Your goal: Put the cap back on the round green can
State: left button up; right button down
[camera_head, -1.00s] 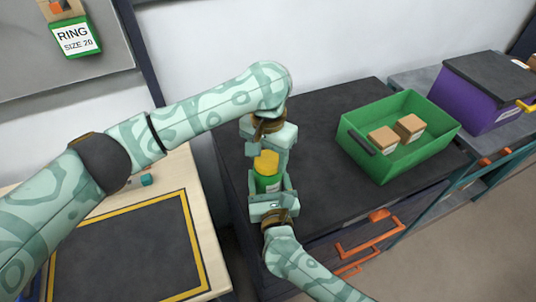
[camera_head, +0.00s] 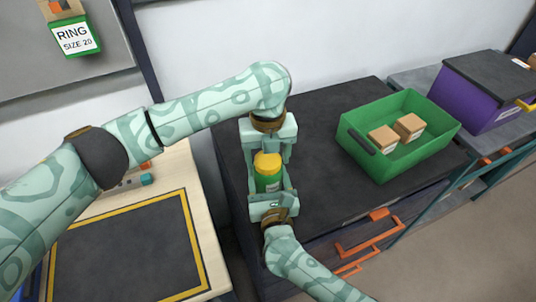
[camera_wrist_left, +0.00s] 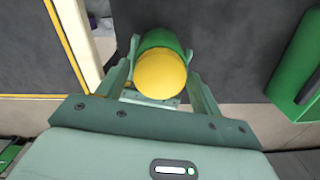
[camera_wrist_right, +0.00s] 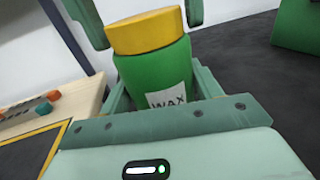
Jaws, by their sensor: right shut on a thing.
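The round green can (camera_head: 268,183) stands upright on the dark worktop, with the yellow cap (camera_head: 267,161) sitting on its top. In the right wrist view the cap (camera_wrist_right: 146,32) covers the can's mouth, and the green can (camera_wrist_right: 152,72) carries a label reading WAX. My right gripper (camera_head: 268,190) is shut on the can's body from the near side. My left gripper (camera_head: 270,155) is open, its fingers on either side of the cap and apart from it. The left wrist view shows gaps between the cap (camera_wrist_left: 160,75) and both fingers.
A green bin (camera_head: 432,140) with two cardboard boxes stands right of the can on the dark worktop (camera_head: 325,150). A purple box (camera_head: 480,95) with a dark lid is farther right. A wooden table (camera_head: 200,215) with a yellow-edged dark mat lies left. Orange handles stick out in front.

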pick_arm(q)
jog(key=shift+o, duration=1)
notch_tip(320, 180, up, 12)
pick_arm(e)
jog(key=shift+c, duration=1.2)
grip_release()
pick_arm(q)
jog(key=shift+f, duration=0.1)
pick_arm(e)
jog(key=s+d, duration=0.2)
jog(key=s, duration=1.4)
jog(key=shift+d, duration=0.25)
